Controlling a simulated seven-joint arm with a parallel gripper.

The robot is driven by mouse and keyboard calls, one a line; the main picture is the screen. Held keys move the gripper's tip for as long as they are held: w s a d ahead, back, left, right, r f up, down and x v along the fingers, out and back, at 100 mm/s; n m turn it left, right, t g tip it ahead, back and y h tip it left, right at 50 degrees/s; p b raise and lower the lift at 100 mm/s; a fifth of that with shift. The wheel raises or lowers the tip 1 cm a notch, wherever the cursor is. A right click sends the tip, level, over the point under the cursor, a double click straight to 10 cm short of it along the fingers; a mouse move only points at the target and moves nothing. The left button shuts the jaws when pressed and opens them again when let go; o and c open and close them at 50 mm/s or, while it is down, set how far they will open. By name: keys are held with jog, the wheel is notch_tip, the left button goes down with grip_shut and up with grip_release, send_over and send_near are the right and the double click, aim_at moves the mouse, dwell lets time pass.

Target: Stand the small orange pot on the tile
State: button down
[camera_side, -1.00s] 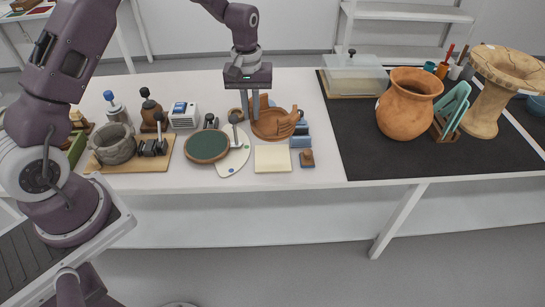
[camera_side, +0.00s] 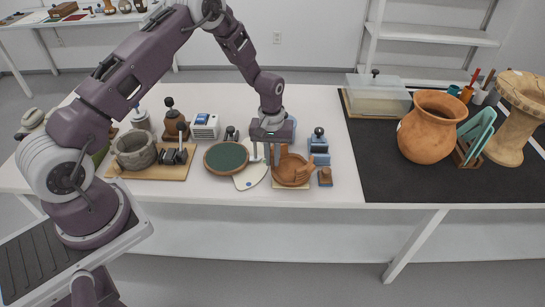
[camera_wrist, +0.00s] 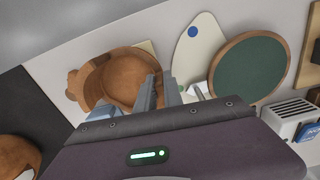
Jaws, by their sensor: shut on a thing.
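The small orange pot (camera_side: 293,172), a low brown-orange bowl with a lug, is at the front of the white table, over the cream tile (camera_side: 290,187). Only the tile's front edge shows in the side view, and a corner shows in the wrist view (camera_wrist: 146,46). The pot looks roughly upright; I cannot tell whether its base touches the tile. My gripper (camera_side: 272,162) points down at the pot's left side, shut on its wall. In the wrist view the fingers (camera_wrist: 160,92) are at the rim of the pot (camera_wrist: 118,80).
A green-topped round board (camera_side: 226,158) and a white palette (camera_side: 250,178) lie to the left. A large orange jar (camera_side: 430,130) stands on the black mat farther right.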

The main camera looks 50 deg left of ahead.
jog(key=c, duration=1.5)
grip_release()
jog(key=s+d+r+m+t, duration=0.1)
jog(key=s+r, duration=0.1)
jog(key=r, duration=0.9)
jog(key=s+d+r, duration=0.1)
jog(key=s+r, duration=0.1)
jog(key=r, duration=0.9)
jog(key=s+d+r+m+t, duration=0.2)
jog(key=s+d+r+m, duration=0.1)
jog(key=s+r, duration=0.65)
jog(key=s+r+m, duration=0.1)
jog(key=s, duration=0.4)
jog(key=s+d+r+m+t, duration=0.1)
jog(key=s, duration=0.5)
jog(key=s+m+t, duration=0.1)
jog(key=s+m, duration=0.1)
jog(key=s, duration=0.3)
jog(key=shift+s+d+r, duration=0.35)
jog(key=shift+d+r, duration=0.05)
